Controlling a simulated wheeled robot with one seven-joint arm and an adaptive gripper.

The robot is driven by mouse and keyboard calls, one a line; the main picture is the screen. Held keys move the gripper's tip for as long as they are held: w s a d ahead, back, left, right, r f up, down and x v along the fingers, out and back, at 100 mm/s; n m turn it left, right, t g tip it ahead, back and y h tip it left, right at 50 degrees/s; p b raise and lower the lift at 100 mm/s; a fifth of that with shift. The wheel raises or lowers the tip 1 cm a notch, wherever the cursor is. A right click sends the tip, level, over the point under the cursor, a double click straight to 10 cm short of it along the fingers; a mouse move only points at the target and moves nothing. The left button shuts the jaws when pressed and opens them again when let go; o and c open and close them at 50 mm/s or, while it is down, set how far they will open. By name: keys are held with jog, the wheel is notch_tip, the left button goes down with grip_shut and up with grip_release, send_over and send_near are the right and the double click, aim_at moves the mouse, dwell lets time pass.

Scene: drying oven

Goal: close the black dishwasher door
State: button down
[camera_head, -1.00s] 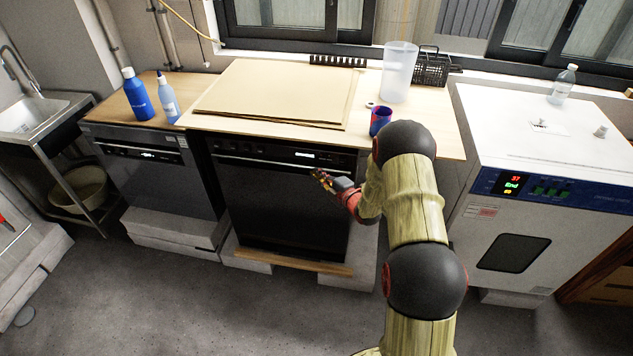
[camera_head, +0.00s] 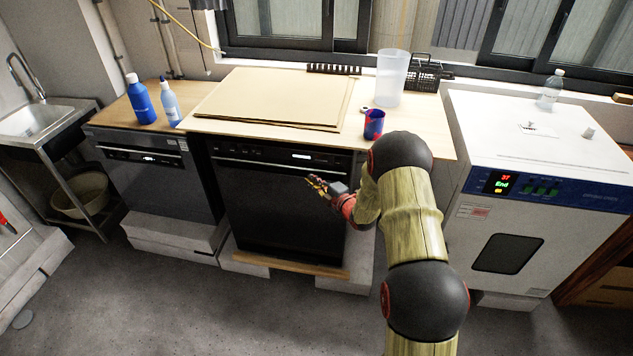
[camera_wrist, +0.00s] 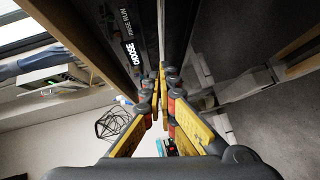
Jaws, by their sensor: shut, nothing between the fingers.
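The black dishwasher door (camera_head: 275,205) stands upright, or nearly so, on the front of the middle appliance under the wooden counter. I cannot tell whether it is fully flush. Its control strip (camera_head: 270,154) with a small lit display runs along the top. My gripper (camera_head: 309,179) is shut and empty, at the upper right part of the door front. In the wrist view the closed fingertips (camera_wrist: 161,74) point at the dark front, beside a panel with white lettering (camera_wrist: 130,45). Whether they touch the door is not clear.
A second dark appliance (camera_head: 155,185) stands at left. A white oven (camera_head: 540,215) stands at right. The counter (camera_head: 420,140) holds a blue and red cup (camera_head: 374,124), a clear container (camera_head: 391,80) and flat boards (camera_head: 270,98). The floor (camera_head: 190,300) in front is clear.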

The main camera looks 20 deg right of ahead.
jog(key=p+v, duration=0.2)
jog(key=v, duration=0.7)
jog(key=shift+s+f, duration=0.1)
jog(key=shift+f, duration=0.15)
